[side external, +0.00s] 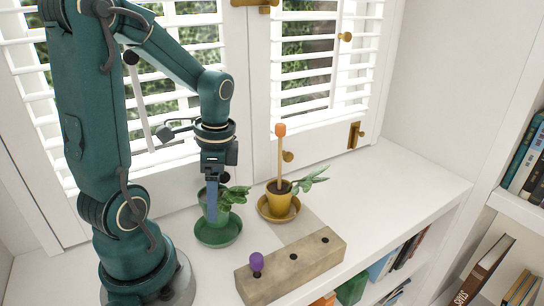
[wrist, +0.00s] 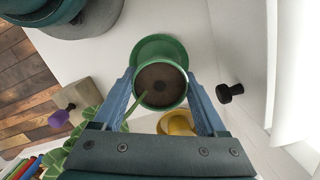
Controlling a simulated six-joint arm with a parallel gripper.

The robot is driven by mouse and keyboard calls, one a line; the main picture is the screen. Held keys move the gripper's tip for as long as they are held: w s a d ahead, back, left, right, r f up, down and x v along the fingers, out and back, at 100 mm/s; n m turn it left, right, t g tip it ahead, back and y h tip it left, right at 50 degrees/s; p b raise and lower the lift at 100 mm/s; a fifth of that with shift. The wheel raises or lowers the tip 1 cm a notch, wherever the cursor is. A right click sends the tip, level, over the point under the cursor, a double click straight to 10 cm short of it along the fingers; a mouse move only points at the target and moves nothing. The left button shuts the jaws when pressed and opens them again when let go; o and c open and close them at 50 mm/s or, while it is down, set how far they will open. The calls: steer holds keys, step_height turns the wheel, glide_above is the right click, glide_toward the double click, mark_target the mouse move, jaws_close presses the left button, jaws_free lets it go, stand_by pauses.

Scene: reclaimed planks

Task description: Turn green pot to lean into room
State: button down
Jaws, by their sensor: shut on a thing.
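The green pot (side external: 223,214) stands upright at its green saucer (side external: 219,238) on the white sill; I cannot tell whether its base touches the saucer. My gripper (side external: 212,212) reaches down over it, with a blue finger at its side. In the wrist view my gripper (wrist: 160,76) has one finger on each side of the green pot (wrist: 183,92), shut on its rim. Its dark soil shows from above. The stem and leaves (wrist: 86,132) lean to the lower left there, partly hidden by the gripper body. In the side view the leaves (side external: 236,195) lean right.
A yellow pot (side external: 279,203) with a small plant and an orange-tipped stick stands close on the right. A wooden block (side external: 292,264) with a purple knob (side external: 256,261) lies in front. Shuttered windows (side external: 310,60) stand behind; bookshelves (side external: 398,262) are below and right. The right sill is clear.

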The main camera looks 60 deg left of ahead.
steer(key=shift+f, duration=1.45)
jaws_free()
